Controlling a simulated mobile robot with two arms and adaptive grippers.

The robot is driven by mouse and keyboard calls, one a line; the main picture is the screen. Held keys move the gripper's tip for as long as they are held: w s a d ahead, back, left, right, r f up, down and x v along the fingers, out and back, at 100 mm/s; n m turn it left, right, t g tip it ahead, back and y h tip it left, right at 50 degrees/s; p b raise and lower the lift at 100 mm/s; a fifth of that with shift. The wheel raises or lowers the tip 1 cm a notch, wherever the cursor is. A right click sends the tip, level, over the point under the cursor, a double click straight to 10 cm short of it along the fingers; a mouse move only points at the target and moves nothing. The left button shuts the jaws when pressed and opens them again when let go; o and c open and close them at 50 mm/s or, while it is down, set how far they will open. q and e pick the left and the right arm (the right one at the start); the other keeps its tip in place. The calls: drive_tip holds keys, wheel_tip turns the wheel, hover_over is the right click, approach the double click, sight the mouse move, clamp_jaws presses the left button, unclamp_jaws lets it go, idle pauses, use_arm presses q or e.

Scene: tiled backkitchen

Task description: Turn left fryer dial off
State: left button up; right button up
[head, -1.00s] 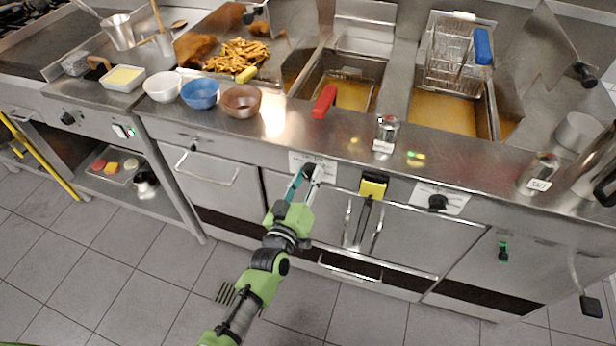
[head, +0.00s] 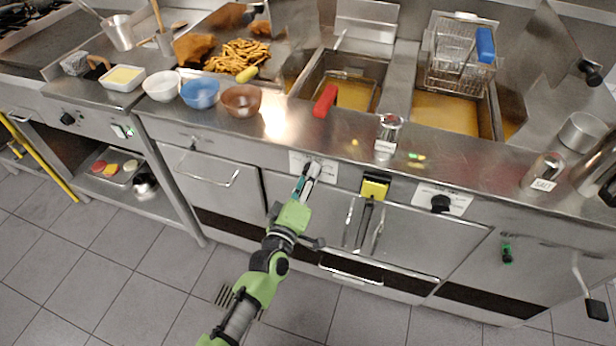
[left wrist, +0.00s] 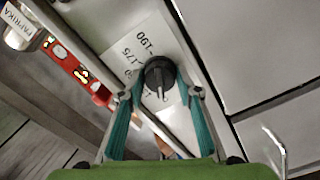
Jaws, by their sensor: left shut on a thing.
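The left fryer dial (left wrist: 159,75) is a round black knob on a white label plate marked with numbers such as 190 and 175. In the left wrist view its pale pointer mark faces down the picture. My left gripper (left wrist: 163,98) has its teal fingers on both sides of the knob and is shut on it. In the head view the gripper (head: 309,171) is at the label plate (head: 328,167) and covers most of the dial. The left fryer (head: 352,92), with a red-handled basket, is above it. My right gripper is not in view.
A second black dial (head: 440,203) is on the panel to the right. A yellow-topped tool (head: 375,187) hangs between the dials. A shaker (head: 388,133) and several bowls, including a blue bowl (head: 200,93), stand on the counter.

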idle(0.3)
use_arm(q)
drive_tip(key=o, duration=1.1)
drive_tip(key=v, duration=1.2)
